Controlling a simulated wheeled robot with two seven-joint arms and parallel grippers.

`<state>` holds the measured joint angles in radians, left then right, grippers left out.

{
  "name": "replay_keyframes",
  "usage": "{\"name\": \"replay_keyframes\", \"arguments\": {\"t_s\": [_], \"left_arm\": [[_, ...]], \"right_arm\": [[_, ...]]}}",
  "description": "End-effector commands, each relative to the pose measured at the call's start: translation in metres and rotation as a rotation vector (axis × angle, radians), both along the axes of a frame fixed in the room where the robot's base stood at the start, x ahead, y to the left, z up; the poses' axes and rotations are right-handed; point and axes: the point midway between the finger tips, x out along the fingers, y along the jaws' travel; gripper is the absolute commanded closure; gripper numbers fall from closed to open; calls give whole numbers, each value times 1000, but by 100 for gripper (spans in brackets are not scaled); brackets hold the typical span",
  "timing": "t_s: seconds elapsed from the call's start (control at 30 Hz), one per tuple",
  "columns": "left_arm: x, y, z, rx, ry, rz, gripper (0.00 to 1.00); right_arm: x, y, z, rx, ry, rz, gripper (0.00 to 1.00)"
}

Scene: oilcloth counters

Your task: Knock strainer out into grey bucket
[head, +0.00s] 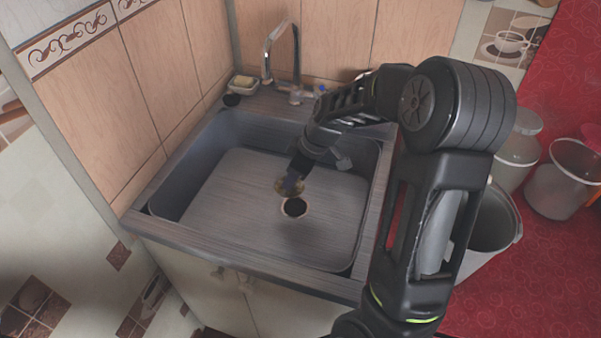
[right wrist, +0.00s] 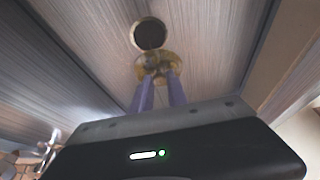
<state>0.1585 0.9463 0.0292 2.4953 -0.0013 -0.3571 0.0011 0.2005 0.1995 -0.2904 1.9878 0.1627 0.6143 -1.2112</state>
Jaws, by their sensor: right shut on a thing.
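The strainer (head: 281,184) is a small brassy round piece low in the sink, just behind the dark drain hole (head: 294,207). My right gripper (head: 291,187) reaches down into the sink and is shut on it. In the right wrist view the two fingertips (right wrist: 159,79) close on the strainer (right wrist: 155,62), with the open drain hole (right wrist: 150,34) beside it. Whether the strainer touches the sink floor I cannot tell. The grey bucket (head: 496,222) stands right of the sink, partly hidden behind my right arm. My left gripper is not in view.
The sink's walls and front rim (head: 240,258) surround my gripper. A tap (head: 270,55) and a soap dish (head: 243,85) are at the back. A lidded container (head: 519,145) and another bucket (head: 560,185) stand right on the red cloth (head: 545,270).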

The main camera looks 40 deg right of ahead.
Motion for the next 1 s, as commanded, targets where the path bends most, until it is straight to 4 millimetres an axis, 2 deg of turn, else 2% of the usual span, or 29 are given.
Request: {"name": "replay_keyframes", "arguments": {"t_s": [0.3, 0.7, 0.83, 1.0], "left_arm": [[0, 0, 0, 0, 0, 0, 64], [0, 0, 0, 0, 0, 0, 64], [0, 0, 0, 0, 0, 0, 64], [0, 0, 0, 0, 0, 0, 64]], "right_arm": [[14, 62, 7, -2, -3, -198, 100], [36, 140, 29, -3, -4, -477, 100], [39, 155, 34, -2, -1, -532, 100], [40, 161, 37, -1, 0, -560, 100]]}}
